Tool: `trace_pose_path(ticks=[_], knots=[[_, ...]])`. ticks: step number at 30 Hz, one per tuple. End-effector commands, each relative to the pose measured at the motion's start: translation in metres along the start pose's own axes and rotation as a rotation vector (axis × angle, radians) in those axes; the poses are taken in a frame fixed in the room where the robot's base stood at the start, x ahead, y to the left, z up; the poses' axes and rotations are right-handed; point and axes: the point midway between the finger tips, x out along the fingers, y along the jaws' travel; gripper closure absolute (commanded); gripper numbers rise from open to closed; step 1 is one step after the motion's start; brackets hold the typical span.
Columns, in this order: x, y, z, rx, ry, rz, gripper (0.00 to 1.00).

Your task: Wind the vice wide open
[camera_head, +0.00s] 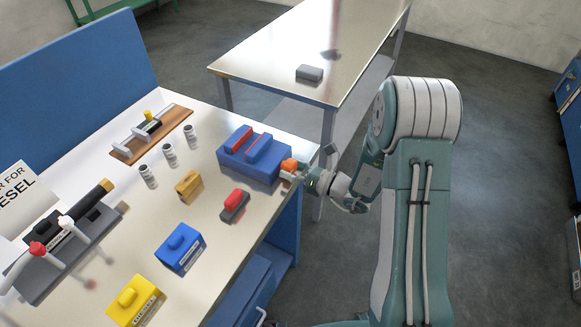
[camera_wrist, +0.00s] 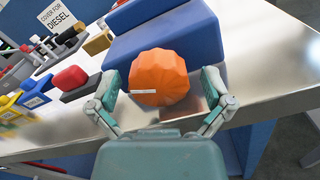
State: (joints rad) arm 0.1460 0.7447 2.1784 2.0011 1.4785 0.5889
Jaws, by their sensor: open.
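The blue vice (camera_head: 262,168) sits at the right edge of the workbench, with red strips along its two jaws. A narrow gap shows between the jaws. Its orange ridged knob (camera_head: 289,165) faces right, towards my arm. In the wrist view the vice body (camera_wrist: 185,40) fills the upper middle, and the orange knob (camera_wrist: 158,77) lies straight ahead with a small white mark on its face. My gripper (camera_wrist: 168,92) is open, with one finger on each side of the knob. I cannot tell whether the fingers touch it. In the head view my gripper (camera_head: 297,172) is at the knob.
The steel-topped workbench (camera_head: 215,222) holds a red-and-grey block (camera_head: 235,205), a yellow-brown block (camera_head: 189,186), a blue box (camera_head: 181,248), a yellow box (camera_head: 136,301) and several small white cylinders. A second table (camera_head: 290,50) stands behind. Floor is free on the right.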

Motion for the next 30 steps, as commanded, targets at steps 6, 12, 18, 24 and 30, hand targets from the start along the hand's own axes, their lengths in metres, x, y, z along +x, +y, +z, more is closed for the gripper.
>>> trace_pose_path(ticks=[6, 12, 18, 24, 30], knots=[[-0.0004, -0.0001, 0.0, 0.0, 0.0, 0.0, 0.67], [-0.0001, -0.0009, 0.0, 0.0, 0.0, -0.001, 0.81], [-0.0001, -0.0013, 0.0001, -0.019, 0.0, -0.002, 0.81], [-0.0002, -0.0014, 0.0002, -0.1, 0.0, -0.003, 0.81], [-0.0002, -0.0014, 0.0003, -0.251, 0.0, -0.004, 0.81]])
